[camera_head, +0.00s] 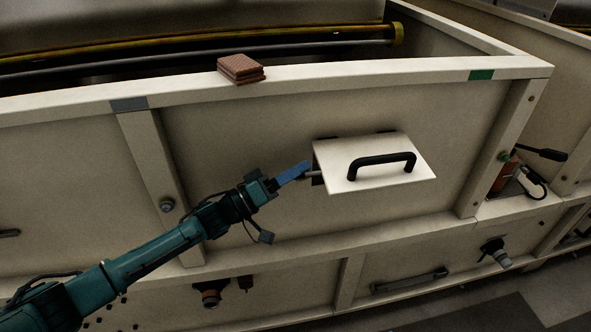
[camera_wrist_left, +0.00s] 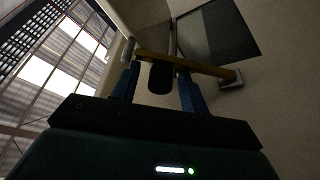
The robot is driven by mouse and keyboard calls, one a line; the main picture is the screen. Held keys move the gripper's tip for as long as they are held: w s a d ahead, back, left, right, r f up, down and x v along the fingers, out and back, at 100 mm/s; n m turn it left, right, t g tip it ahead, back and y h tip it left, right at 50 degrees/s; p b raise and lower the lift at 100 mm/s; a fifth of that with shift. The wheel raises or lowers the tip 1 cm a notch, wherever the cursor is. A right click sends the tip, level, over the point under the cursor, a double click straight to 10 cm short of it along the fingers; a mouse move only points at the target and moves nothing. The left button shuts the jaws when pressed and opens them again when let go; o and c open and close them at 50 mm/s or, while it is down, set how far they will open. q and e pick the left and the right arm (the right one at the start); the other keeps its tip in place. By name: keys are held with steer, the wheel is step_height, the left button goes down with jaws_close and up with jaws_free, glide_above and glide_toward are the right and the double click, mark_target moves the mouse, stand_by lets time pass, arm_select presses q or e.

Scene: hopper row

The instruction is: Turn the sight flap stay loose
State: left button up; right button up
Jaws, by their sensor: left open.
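The sight flap (camera_head: 400,178), a pale panel with a black bar handle (camera_head: 381,160), stands out from the front of the hopper in the head view. My left gripper (camera_head: 308,171) is at the flap's left edge, its blue fingers pointing right. In the left wrist view the open fingers (camera_wrist_left: 159,72) lie either side of a dark rounded piece (camera_wrist_left: 160,79). An ochre bar (camera_wrist_left: 205,68), apparently the stay, crosses at the fingertips to a small bracket (camera_wrist_left: 231,80) on the pale wall. Contact with the fingers is unclear. My right gripper is out of view.
A dark rectangular opening (camera_wrist_left: 218,32) is beside the bar in the left wrist view. A brown stack (camera_head: 240,68) rests on the hopper rim (camera_head: 330,72). A pale upright rib (camera_head: 150,165) stands left of the flap. A black lever (camera_head: 542,153) sticks out at right.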

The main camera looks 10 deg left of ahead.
arm_select(q)
steer(key=shift+w+d, duration=0.1)
steer(key=shift+c, duration=0.3)
jaws_close()
